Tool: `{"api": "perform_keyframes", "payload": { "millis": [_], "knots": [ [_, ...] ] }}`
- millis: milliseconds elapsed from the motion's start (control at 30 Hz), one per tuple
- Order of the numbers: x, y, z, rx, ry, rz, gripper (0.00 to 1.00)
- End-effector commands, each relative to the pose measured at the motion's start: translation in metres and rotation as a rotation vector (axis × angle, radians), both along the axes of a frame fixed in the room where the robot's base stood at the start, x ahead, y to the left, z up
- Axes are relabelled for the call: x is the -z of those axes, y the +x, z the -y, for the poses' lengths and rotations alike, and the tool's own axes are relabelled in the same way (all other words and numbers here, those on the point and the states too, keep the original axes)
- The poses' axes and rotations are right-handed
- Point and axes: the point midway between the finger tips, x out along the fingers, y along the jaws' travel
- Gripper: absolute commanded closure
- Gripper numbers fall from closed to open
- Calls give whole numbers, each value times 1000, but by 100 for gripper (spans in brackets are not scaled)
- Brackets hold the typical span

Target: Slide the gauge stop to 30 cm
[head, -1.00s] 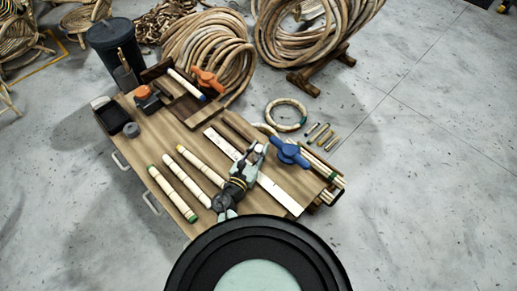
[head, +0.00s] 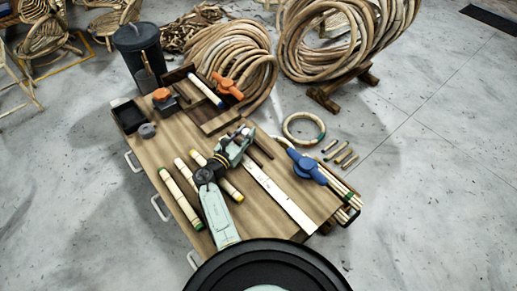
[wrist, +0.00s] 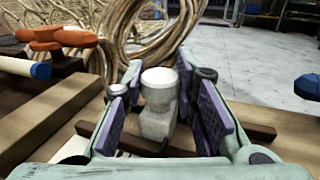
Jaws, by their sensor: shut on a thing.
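The gauge stop, a pale grey block with a round knob (wrist: 160,88), stands between the two purple-padded fingers of my gripper (wrist: 165,115) in the wrist view. My gripper is shut on it. In the head view my gripper (head: 240,140) is at the far left end of a long white scale strip (head: 285,198) on the wooden bench (head: 165,150). My gripper and arm hide that end of the strip and most of the stop. The scale's marks are too small to read.
An orange clamp (head: 227,86) stands at the back and a blue clamp (head: 305,166) to the right of the strip. Rattan coils (head: 235,55) stand behind the bench. Bare bench lies right of the strip's near end.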

Motion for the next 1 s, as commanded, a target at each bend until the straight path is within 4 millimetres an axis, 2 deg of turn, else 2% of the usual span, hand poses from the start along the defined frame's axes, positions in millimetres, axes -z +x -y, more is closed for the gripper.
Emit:
{"api": "perform_keyframes", "payload": {
  "millis": [100, 233, 700, 733, 1000],
  "knots": [
    [2, 17, -15, 2, 0, 4, 100],
    [1, 27, -24, 3, 1, 3, 100],
    [0, 31, -29, 4, 0, 0, 100],
    [0, 31, -29, 4, 0, 0, 73],
    [0, 31, -30, 2, 0, 0, 55]
  ]
}}
